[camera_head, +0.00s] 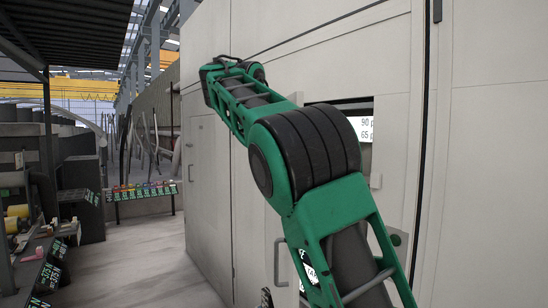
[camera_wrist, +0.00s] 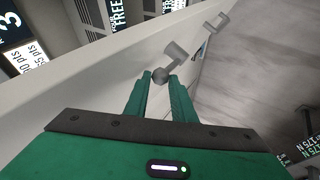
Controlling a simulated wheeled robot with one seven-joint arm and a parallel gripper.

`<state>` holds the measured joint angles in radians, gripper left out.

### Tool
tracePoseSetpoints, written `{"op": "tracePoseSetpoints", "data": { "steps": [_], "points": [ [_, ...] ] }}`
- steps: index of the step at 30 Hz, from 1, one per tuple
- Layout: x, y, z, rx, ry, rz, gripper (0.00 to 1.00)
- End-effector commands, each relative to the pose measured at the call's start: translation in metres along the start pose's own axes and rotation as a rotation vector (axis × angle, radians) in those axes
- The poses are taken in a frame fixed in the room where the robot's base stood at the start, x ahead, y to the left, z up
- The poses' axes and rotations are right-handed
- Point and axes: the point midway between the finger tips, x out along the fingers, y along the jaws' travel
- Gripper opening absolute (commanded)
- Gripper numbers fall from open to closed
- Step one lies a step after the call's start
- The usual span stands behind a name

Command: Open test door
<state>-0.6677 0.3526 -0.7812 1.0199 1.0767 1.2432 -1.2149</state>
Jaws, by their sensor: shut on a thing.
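In the wrist view my gripper (camera_wrist: 160,76) has its two green fingers shut on a grey knob-like handle part (camera_wrist: 162,75). A short grey lever piece (camera_wrist: 176,50) rises from it beside a pale panel (camera_wrist: 100,75), which may be the test door. I cannot tell from these frames how far the door stands open. In the head view my green arm crosses in front of the pale wall, and my gripper is hidden there. A grey bar handle (camera_head: 280,262) shows on a pale panel left of my forearm.
A second grey handle (camera_wrist: 215,23) sits farther along in the wrist view. In the head view a window opening with a points sign (camera_head: 364,128) is partly behind my arm. Shelves with small items (camera_head: 142,190) stand at left. The concrete floor (camera_head: 145,265) between is clear.

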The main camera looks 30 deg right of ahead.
Motion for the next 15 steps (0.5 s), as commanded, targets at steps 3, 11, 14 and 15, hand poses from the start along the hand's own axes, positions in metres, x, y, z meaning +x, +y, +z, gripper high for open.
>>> {"op": "tracePoseSetpoints", "data": {
  "steps": [3, 11, 14, 15],
  "points": [
    [0.0, -0.0016, -0.002, 0.001, -0.003, 0.003, 0.0],
    [0.0, -0.0027, -0.0019, 0.001, -0.004, 0.001, 0.0],
    [0.0004, -0.0023, -0.0015, 0.002, -0.005, 0.001, 0.31],
    [0.0004, -0.002, -0.0013, 0.002, -0.005, 0.001, 0.31]
  ]
}}
